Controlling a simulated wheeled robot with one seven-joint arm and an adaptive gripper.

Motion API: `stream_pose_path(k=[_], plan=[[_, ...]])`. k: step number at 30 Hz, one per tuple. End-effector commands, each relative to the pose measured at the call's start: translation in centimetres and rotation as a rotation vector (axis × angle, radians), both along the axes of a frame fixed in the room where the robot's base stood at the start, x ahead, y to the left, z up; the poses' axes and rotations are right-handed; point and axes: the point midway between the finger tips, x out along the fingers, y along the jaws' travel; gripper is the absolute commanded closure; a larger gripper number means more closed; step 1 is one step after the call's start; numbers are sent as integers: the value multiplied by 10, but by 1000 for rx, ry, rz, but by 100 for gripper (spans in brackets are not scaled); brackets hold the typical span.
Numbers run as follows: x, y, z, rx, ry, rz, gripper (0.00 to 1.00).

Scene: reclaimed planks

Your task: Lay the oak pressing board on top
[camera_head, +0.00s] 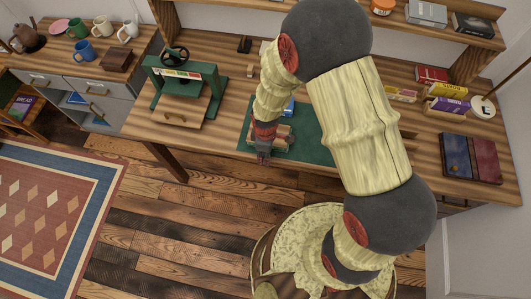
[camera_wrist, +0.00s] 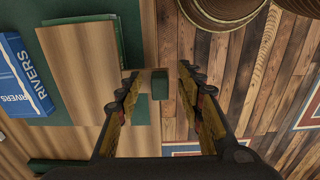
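A light-brown wooden board (camera_wrist: 80,65), apparently the oak pressing board, lies at the desk's front edge on something green. In the head view the board (camera_head: 283,143) shows partly behind my gripper (camera_head: 263,157). Whether the tips touch anything is unclear. A green press (camera_head: 183,78) with a wooden board in it stands left on the desk.
A blue book marked RIVERS (camera_wrist: 22,75) lies beside the board. A dark-green mat (camera_head: 308,148) lies under my arm. Red and blue covers (camera_head: 470,158) lie at the desk's right. Several mugs stand on the left cabinet (camera_head: 55,62). The plank floor (camera_head: 200,220) before the desk is open.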

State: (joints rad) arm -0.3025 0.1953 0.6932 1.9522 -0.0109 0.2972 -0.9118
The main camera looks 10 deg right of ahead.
Motion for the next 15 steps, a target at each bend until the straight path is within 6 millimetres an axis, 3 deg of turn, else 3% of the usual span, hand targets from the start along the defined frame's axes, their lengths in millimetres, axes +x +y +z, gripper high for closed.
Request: stream_pose_path(k=[5,15], plan=[[1,0,12,1,-4,0,63],[1,1,78,1,-5,0,63]])
